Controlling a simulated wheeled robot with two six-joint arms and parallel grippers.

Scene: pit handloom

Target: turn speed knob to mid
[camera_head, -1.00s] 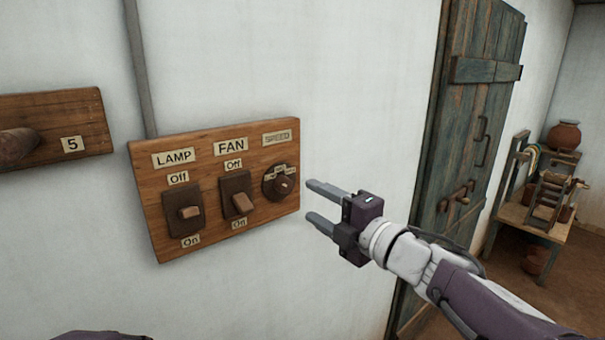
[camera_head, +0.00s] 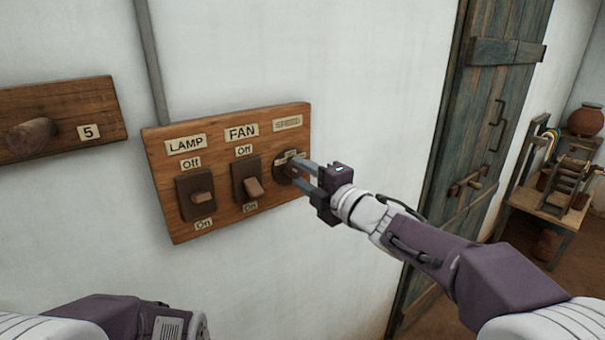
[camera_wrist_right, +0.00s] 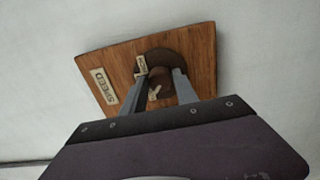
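The round dark speed knob (camera_head: 281,169) sits at the right end of a wooden switch board (camera_head: 226,222) on the wall, under a SPEED label (camera_head: 287,123). My right gripper (camera_head: 296,172) is at the knob, fingers apart. In the right wrist view, the knob's small handle (camera_wrist_right: 156,86) shows between the two fingers (camera_wrist_right: 160,80), which reach over the dial; whether they touch it I cannot tell. The fingers partly hide the dial, so its pointer position is unclear. My left gripper is out of sight; only part of my left arm shows at bottom left.
On the same board, the fan switch (camera_head: 253,187) and the lamp switch (camera_head: 201,198) sit left of the knob. A board with a peg (camera_head: 31,136) and a 5 label is further left. A wooden door (camera_head: 478,140) stands right; the wall between is bare.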

